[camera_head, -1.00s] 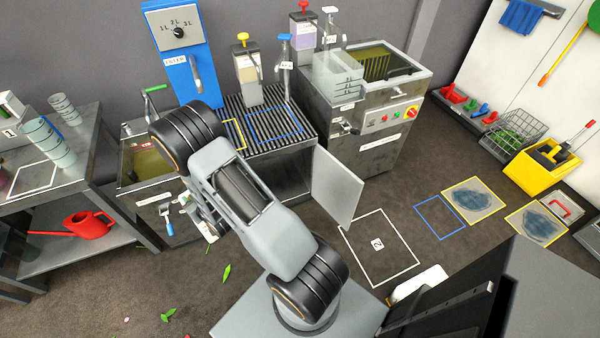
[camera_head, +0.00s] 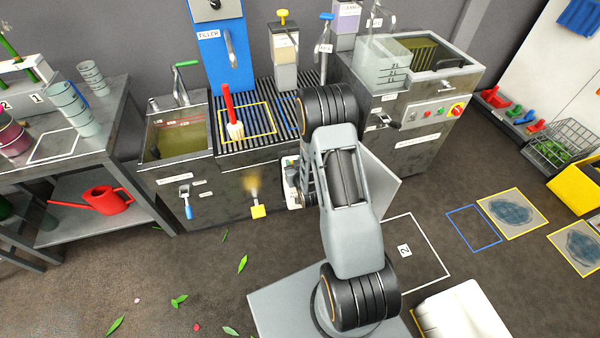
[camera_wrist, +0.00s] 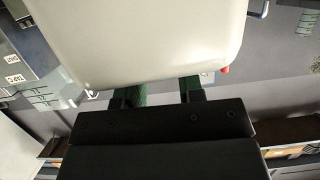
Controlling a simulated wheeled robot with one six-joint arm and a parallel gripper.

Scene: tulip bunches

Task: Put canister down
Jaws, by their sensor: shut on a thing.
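A large cream-white canister (camera_wrist: 150,35) fills the top middle of the wrist view. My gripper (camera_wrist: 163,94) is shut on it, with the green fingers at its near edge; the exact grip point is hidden. In the head view a white part (camera_head: 292,182), likely the canister, shows left of my arm, which hides most of it and my gripper. It appears in front of the steel cabinet below the slatted rack (camera_head: 283,97). A white floor outline marked 2 (camera_head: 443,262) lies right of my arm, partly covered by it.
A cabinet door (camera_head: 385,190) stands open behind my arm. A blue floor outline (camera_head: 474,228) is empty; a white block-like object (camera_head: 462,312) sits lower right. Leaves litter the floor.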

